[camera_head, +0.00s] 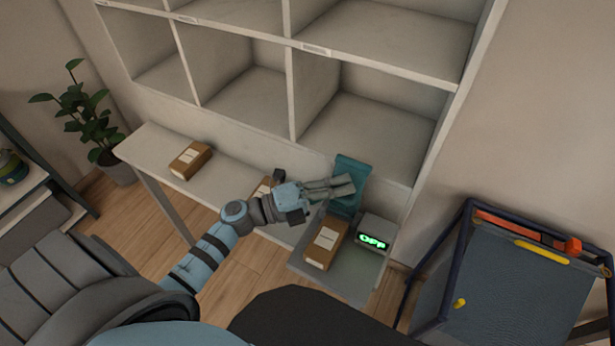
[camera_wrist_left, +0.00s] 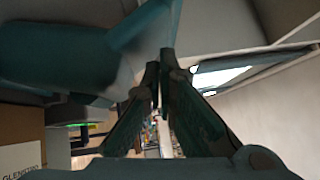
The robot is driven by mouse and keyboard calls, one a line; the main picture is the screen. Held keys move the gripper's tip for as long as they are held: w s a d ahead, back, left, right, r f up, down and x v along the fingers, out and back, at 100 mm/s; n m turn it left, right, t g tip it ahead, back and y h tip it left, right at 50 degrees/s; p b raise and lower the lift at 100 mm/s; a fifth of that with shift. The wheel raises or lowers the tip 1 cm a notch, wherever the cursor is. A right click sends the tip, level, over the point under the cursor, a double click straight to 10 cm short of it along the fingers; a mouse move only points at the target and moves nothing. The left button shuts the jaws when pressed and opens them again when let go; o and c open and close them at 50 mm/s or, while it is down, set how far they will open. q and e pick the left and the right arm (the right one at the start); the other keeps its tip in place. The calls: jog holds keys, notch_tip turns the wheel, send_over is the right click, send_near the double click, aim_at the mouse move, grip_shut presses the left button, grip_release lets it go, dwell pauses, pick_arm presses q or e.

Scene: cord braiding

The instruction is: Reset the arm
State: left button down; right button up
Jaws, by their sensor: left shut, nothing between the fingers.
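My left gripper (camera_head: 345,184) is at the end of the blue-grey arm that comes in from the left. It is shut and empty, in front of a teal upright piece (camera_head: 352,166) by the shelf. In the left wrist view the two dark fingers (camera_wrist_left: 161,68) come together at their tips with nothing between them. The teal piece (camera_wrist_left: 55,58) fills the upper left there. Whether the gripper touches it, I cannot tell. My right gripper is not in view.
Brown boxes (camera_head: 190,160) (camera_head: 325,243) lie on the white ledge (camera_head: 150,143) and a grey stand; another is partly behind my arm. A small device (camera_head: 376,233) shows green lettering. Empty shelf compartments (camera_head: 384,128) are behind. A blue-framed cart (camera_head: 520,285) stands right, a plant (camera_head: 88,115) left.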

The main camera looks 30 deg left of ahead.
pick_arm(q)
jog(key=s+d+b+v, duration=0.1)
jog(key=v, duration=1.1)
jog(key=shift+b, duration=0.35)
jog(key=shift+s+d+r, duration=0.1)
jog(key=shift+d+r, duration=0.05)
